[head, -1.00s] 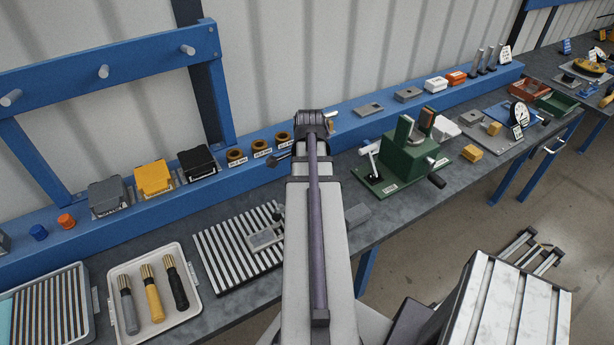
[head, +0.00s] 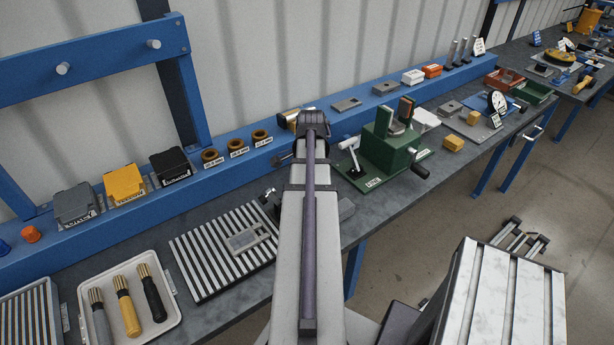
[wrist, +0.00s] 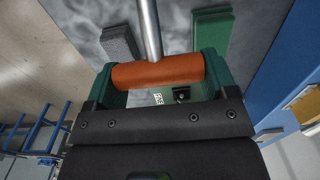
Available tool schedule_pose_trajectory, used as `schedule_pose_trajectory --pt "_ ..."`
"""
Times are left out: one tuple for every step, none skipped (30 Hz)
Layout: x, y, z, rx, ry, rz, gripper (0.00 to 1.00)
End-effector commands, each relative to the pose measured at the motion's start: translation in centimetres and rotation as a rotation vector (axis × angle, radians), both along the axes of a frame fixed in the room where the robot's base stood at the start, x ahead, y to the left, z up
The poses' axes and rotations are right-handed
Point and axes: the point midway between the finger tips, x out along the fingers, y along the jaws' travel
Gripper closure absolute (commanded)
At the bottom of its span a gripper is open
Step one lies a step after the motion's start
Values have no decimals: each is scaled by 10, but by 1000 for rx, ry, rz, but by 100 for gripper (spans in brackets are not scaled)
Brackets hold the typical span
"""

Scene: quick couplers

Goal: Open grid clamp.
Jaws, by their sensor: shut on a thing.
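My gripper (wrist: 158,68) shows in the wrist view, its two green fingers on either side of an orange cylindrical handle (wrist: 158,72), shut on it. A steel rod (wrist: 150,28) runs from the handle toward the top of the picture. In the head view my arm hides the gripper and the handle. A striped grid plate (head: 205,266) lies on the bench left of my arm, with a flat grey fixture (head: 243,240) on it. I cannot tell whether the rod joins this fixture.
A green vise-like fixture (head: 390,153) stands right of my arm. A tray (head: 167,318) of screwdriver-like tools is at lower left. The blue rail (head: 225,183) at the back carries rings and boxes.

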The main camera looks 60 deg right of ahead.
Motion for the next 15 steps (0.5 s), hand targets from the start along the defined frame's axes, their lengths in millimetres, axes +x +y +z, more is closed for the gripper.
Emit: schedule_pose_trajectory --pt "-2 3 -6 7 6 4 64" --pt "-2 3 -7 8 5 4 64" --pt "-2 2 -8 8 6 4 64" --pt "-3 2 -8 8 6 4 64" --pt "-3 2 -9 9 6 4 64" --pt "-3 1 -9 9 6 4 64" --pt "-3 1 -9 9 6 4 64" --pt "-3 1 -9 9 6 4 64" --pt "-3 1 -10 9 6 4 64" --pt "-3 1 -10 9 6 4 64" --pt "-3 1 -10 9 6 4 64" --pt "-3 1 -9 9 6 4 64" --pt "-4 0 -9 9 6 4 64" --pt "-4 0 -9 9 6 3 64" --pt "-4 0 -9 9 5 3 64"
